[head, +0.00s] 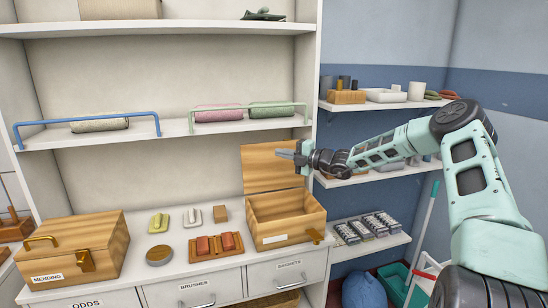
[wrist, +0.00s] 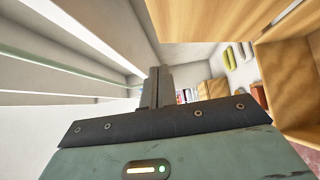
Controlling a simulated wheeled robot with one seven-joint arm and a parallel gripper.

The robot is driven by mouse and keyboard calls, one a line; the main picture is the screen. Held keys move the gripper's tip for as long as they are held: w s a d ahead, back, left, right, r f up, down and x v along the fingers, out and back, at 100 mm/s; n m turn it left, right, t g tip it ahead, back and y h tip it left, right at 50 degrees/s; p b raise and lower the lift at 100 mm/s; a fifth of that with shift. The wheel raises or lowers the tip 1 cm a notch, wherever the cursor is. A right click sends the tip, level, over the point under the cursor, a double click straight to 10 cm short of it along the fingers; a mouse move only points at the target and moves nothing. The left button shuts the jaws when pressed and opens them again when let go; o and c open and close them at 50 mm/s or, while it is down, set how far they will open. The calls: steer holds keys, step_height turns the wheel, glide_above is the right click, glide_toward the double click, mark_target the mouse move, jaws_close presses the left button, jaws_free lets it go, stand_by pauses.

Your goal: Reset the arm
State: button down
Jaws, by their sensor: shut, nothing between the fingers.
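My gripper (head: 290,155) is shut and empty. In the head view it points left, in front of the raised lid (head: 262,168) of the open wooden box (head: 287,228) and above the box's opening. In the wrist view the closed fingers (wrist: 157,88) stick up past the dark gripper body. My arm reaches in from the right side of the head view, bent at a raised elbow. The open wooden box also shows at the right edge of the wrist view (wrist: 285,80).
A shut box labelled MENDING (head: 72,250) stands left on the counter. Above, a shelf has a blue rail (head: 88,117) and a green rail (head: 247,112). Side shelves (head: 385,104) stand behind my arm.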

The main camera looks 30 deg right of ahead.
steer(key=shift+r+b+v, duration=0.2)
steer(key=shift+b+v, duration=0.05)
steer(key=shift+v, duration=0.85)
steer(key=shift+r+b+v, duration=0.15)
steer(key=shift+b+v, duration=0.05)
steer(key=shift+v, duration=0.95)
